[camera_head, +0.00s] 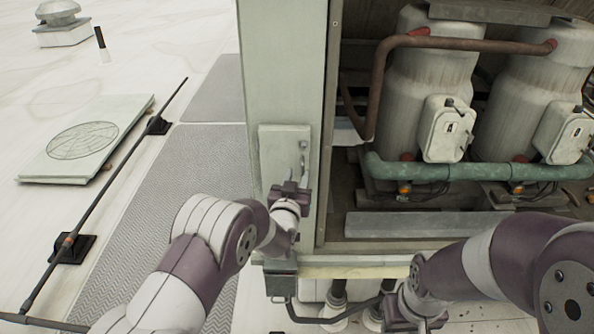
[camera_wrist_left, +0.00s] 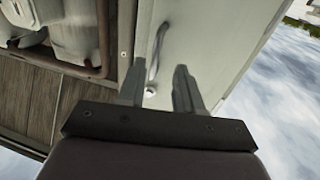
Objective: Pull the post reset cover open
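The post reset cover (camera_head: 272,158) is a pale, flat panel on the front of the light green post (camera_head: 283,60). It looks closed against the post. Its upright grey handle (camera_head: 304,155) is at its right side and also shows in the left wrist view (camera_wrist_left: 156,50). My left gripper (camera_head: 291,184) is at the cover's lower part, just below the handle. In the left wrist view its two fingers (camera_wrist_left: 157,85) are apart, with the handle ahead of and between them; contact cannot be told. My right gripper (camera_head: 408,312) is low in the head view, its fingers unclear.
Right of the post is an open bay with two grey compressors (camera_head: 430,85), brown piping (camera_head: 380,75) and a green pipe (camera_head: 470,172). A small grey box (camera_head: 281,280) sits below the post. Grey walkway matting (camera_head: 165,195) lies to the left.

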